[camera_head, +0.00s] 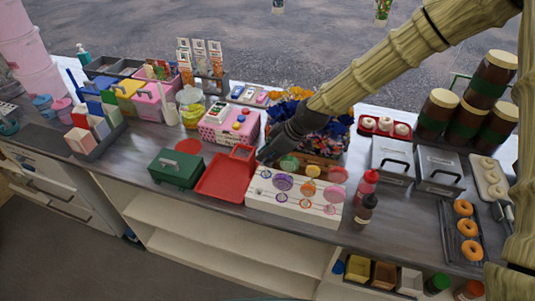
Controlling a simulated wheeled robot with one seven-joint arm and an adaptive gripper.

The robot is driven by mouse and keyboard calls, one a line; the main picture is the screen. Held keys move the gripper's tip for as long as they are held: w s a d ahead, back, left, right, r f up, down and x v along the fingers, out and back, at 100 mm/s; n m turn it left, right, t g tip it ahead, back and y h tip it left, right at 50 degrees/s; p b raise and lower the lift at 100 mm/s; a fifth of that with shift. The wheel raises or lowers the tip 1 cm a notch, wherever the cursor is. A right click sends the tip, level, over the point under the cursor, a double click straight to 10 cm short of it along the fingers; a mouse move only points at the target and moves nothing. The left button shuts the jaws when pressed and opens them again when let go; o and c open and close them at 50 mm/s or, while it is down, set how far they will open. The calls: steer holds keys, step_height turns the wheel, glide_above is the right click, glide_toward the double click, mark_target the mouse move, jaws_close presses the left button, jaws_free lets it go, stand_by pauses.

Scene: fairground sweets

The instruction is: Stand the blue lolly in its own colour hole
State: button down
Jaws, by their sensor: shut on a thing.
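The white lolly stand (257,199) sits at the front middle of the counter, with coloured rings on it. Green (289,162), purple (282,183), orange (313,171) and pink (337,174) round lollies stand in it. My dark gripper (264,155) is low at the stand's back left corner, beside the red tray. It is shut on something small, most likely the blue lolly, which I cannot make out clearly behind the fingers. The blue hole is too small to tell for sure.
The red tray (217,190) lies left of the stand, with a dark green box (175,170) beyond it. A pink box (222,133) stands behind. A heap of blue and orange wrapped sweets lies behind my gripper.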

steer(key=shift+f, duration=0.1)
steer(key=c, duration=0.8)
jaws_free()
steer(key=shift+r+p, duration=2.4)
steer(key=shift+r, duration=2.15)
